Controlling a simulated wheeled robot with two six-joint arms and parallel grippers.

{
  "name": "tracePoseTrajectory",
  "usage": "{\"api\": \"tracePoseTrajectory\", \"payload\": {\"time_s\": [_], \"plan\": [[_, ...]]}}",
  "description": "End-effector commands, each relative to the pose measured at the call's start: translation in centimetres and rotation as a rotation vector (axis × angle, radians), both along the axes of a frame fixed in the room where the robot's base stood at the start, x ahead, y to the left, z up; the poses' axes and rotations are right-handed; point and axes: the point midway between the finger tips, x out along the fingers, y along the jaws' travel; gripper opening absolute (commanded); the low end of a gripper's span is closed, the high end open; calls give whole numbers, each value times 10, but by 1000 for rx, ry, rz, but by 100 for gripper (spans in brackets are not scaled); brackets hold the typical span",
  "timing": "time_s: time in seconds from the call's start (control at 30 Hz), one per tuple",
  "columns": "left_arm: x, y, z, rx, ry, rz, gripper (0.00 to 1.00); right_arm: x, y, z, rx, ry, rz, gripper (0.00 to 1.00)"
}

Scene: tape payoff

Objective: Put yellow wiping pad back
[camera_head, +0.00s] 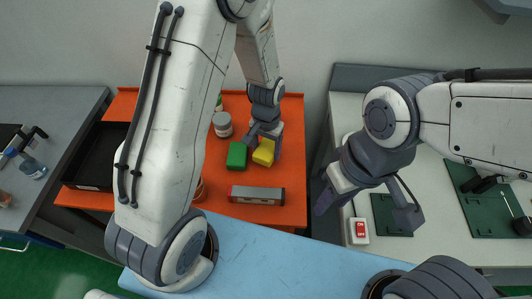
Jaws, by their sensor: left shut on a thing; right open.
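The yellow wiping pad (264,152) is at the orange table, just right of a green pad (237,155). My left gripper (264,140) reaches down from above and is shut on the yellow pad. The pad looks slightly tilted, and I cannot tell whether it touches the table top. My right gripper (366,212) is open and empty, over the left part of the pale bench on the right.
A grey and red bar-shaped block (257,195) lies on the orange table (222,211) in front of the pads. A grey jar (222,123) stands behind them. A black tray (97,152) is at left. A red switch (360,230) sits near my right gripper.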

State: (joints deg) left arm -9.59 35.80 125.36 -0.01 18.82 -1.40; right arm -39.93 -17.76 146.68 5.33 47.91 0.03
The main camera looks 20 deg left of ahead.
Motion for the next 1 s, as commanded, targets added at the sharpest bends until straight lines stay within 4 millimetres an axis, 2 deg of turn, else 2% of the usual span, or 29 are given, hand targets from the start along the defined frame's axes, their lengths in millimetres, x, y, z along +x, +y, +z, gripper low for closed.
{"api": "tracePoseTrajectory", "payload": {"time_s": [0.2,0.63,0.67,0.7,1.0], "plan": [[-1,-1,-27,1,3,-1,19,0,0,8,0,0,0,42],[-1,-1,-34,0,1,-1,19,0,0,3,0,0,0,42],[0,-1,-33,0,0,-1,82,0,0,5,0,0,0,42],[-1,-1,-33,0,0,-1,98,0,0,5,0,0,0,42],[-1,-1,-29,0,0,-1,100,0,0,7,0,0,0,42]]}}
